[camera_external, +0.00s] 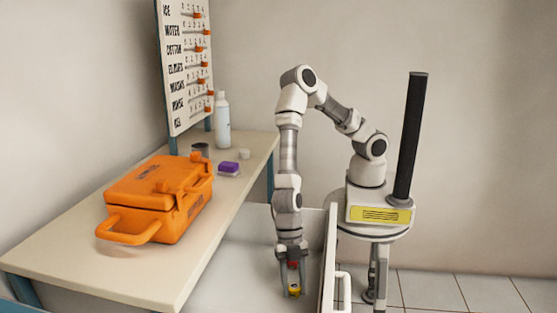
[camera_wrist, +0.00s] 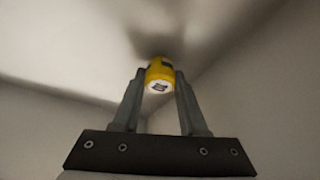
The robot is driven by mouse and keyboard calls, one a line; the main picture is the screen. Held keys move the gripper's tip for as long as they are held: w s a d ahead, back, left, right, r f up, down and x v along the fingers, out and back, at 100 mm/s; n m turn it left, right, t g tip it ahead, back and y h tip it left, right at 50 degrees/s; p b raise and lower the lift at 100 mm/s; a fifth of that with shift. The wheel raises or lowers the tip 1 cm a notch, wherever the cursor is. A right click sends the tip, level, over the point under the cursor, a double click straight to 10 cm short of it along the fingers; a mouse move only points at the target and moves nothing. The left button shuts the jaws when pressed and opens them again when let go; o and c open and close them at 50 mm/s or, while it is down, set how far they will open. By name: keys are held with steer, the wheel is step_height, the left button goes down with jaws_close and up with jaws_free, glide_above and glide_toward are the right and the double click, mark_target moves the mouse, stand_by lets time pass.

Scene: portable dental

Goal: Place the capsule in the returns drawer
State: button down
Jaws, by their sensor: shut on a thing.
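My gripper (camera_external: 294,284) points down inside the open white drawer (camera_external: 333,262), below the level of the bench top. It is shut on the capsule (camera_external: 295,291), a small yellow piece between the fingertips. I cannot tell whether the capsule touches the drawer floor.
An orange case (camera_external: 155,200) with a handle stands on the bench (camera_external: 60,262). Behind it are a purple block (camera_external: 229,168), a white bottle (camera_external: 222,122) and a dark can (camera_external: 200,149). A label board (camera_external: 185,65) rises at the back. The drawer's front wall and handle (camera_external: 344,290) stand close right of my gripper.

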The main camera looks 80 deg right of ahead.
steer(key=shift+f, duration=0.35)
steer(key=shift+f, duration=0.1)
steer(key=shift+f, duration=0.15)
steer(key=shift+c, duration=2.2)
jaws_free()
steer(key=shift+r, duration=0.5)
steer(key=p+v, duration=0.5)
steer(key=v, duration=0.6)
steer(key=shift+d+r, duration=0.2)
steer(key=shift+r, duration=0.05)
steer(key=shift+w, duration=0.15)
